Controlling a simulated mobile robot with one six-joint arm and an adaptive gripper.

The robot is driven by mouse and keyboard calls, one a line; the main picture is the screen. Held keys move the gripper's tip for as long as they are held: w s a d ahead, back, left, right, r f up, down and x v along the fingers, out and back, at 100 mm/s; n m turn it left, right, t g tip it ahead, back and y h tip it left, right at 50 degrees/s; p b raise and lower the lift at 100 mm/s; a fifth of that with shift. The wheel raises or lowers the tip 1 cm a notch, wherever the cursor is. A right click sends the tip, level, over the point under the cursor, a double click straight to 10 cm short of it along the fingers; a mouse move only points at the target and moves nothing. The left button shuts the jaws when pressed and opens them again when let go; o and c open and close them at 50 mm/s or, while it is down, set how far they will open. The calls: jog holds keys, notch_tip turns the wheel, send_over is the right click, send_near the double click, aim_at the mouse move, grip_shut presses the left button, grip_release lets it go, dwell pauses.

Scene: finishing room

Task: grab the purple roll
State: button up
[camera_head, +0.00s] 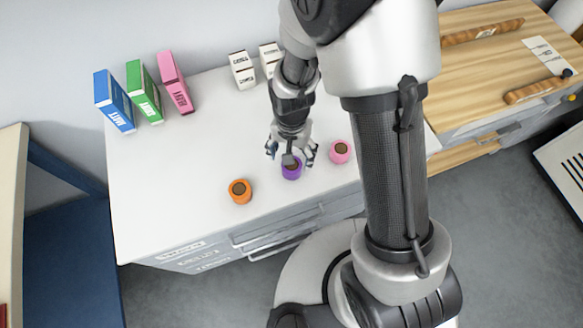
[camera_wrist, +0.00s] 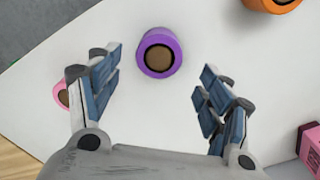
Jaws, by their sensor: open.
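The purple roll (camera_head: 291,171) stands on the white counter top near its front edge, between an orange roll (camera_head: 240,191) and a pink roll (camera_head: 340,151). My gripper (camera_head: 292,151) is above and just behind it, partly covering it in the head view. In the wrist view the purple roll (camera_wrist: 160,52) shows its brown core, ahead of the gap between my fingertips (camera_wrist: 158,72). The fingers are spread apart with nothing between them. The pink roll (camera_wrist: 62,96) is partly hidden behind the left finger there, and the orange roll (camera_wrist: 272,3) is cut off at the top right.
Blue (camera_head: 114,101), green (camera_head: 144,91) and pink (camera_head: 175,82) boxes stand at the back left of the white counter (camera_head: 180,190). Small white boxes (camera_head: 243,70) stand at the back. A wooden bench (camera_head: 490,60) adjoins on the right. The counter's left front is clear.

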aim_at(292, 168)
notch_tip(292, 168, down, 7)
jog(key=b, duration=0.2)
jog(key=shift+d+r+b, duration=0.1)
jog(key=shift+b, duration=0.2)
jog(key=shift+r, duration=0.1)
jog(key=shift+c, duration=0.4)
jog(key=c, duration=1.1)
